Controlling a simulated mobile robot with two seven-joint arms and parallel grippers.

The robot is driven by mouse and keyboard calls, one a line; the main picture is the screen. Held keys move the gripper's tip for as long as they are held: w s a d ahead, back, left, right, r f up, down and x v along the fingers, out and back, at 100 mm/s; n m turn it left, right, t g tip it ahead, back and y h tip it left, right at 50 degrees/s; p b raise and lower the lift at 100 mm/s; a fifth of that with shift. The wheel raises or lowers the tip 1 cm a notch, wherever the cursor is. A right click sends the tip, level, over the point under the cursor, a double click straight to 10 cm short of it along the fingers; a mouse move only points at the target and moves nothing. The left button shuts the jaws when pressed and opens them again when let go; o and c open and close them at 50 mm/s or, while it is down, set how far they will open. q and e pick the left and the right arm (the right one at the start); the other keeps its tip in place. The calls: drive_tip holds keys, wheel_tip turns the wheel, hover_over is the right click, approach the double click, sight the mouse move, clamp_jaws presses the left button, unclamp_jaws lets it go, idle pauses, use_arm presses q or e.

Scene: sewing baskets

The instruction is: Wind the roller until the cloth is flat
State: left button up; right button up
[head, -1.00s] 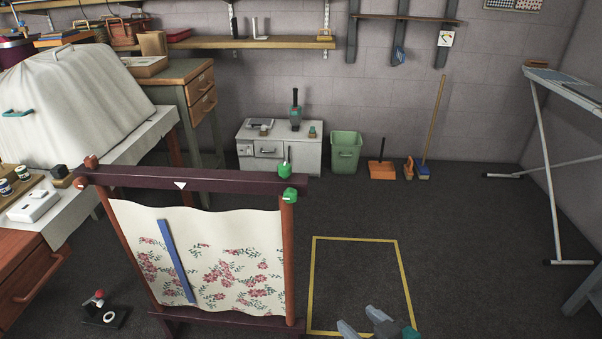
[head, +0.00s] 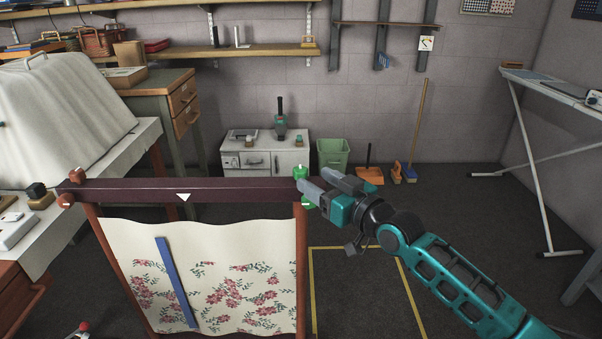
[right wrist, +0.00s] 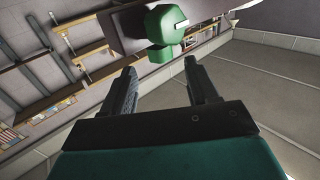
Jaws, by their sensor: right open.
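The frame's dark purple top roller (head: 150,190) bears a white triangle mark. The floral cloth (head: 215,245) hangs below it between reddish posts, with a wavy top edge and rippled surface. A blue strip (head: 175,283) lies slanted on the cloth. Green knobs (head: 300,171) sit at the roller's right end; they also show in the right wrist view (right wrist: 165,25). My right gripper (head: 314,179) is open at these knobs, partly covering the lower one. In the right wrist view, the open fingers (right wrist: 161,68) point at the knobs, with nothing clearly between them. My left gripper is out of view.
A yellow floor outline (head: 357,248) lies right of the frame. A covered table (head: 60,225) stands close on the left. A white cabinet (head: 265,160) and a green bin (head: 333,152) stand at the back wall. An ironing board (head: 555,90) is at right.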

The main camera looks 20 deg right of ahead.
sight(305, 174)
drive_tip(key=x, duration=0.6)
drive_tip(key=shift+a+b, duration=0.1)
drive_tip(key=shift+b, duration=0.3)
drive_tip(key=shift+c, duration=0.4)
